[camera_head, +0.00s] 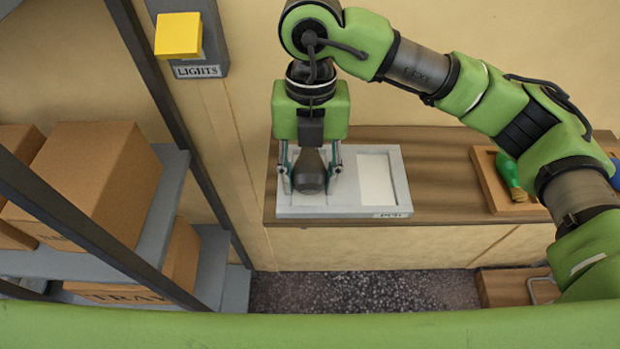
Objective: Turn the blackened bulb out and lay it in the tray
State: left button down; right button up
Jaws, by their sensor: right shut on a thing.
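The blackened bulb (309,173) is dark grey-brown and hangs between the fingers of my right gripper (310,178), its rounded end pointing down. My right gripper is shut on it. Both are over the left part of the pale grey tray (344,211) on the wooden counter; I cannot tell whether the bulb touches the tray floor. The tray's right compartment is empty and a small label sits on its front edge. My left gripper is not in view.
A wooden box (487,182) at the right of the counter (440,170) holds a green bulb (511,178); something blue shows beyond my arm. A yellow light switch (179,36) is on the wall at upper left. Shelves with cardboard boxes (85,180) fill the left.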

jog(key=shift+o, duration=1)
jog(key=shift+s+f+b, duration=0.15)
jog(key=shift+s+f, duration=0.05)
jog(key=shift+f, duration=0.3)
jog(key=shift+s+f+b, duration=0.15)
jog(key=shift+f, duration=0.35)
jog(key=o, duration=0.4)
jog(key=shift+w+a, duration=0.1)
jog(key=shift+w, duration=0.1)
jog(key=o, duration=1.1)
jog(key=shift+w+a, duration=0.1)
jog(key=shift+a, duration=0.05)
jog(key=shift+o, duration=0.2)
jog(key=shift+d+r, duration=0.2)
jog(key=shift+d, duration=0.1)
jog(key=shift+w+a+r, duration=0.15)
jog(key=shift+w+r, duration=0.05)
jog(key=shift+r, duration=0.35)
jog(key=r, duration=0.3)
jog(key=w+r, duration=0.1)
jog(key=r, duration=0.6)
jog(key=shift+w+r, duration=0.35)
jog(key=shift+r, duration=0.05)
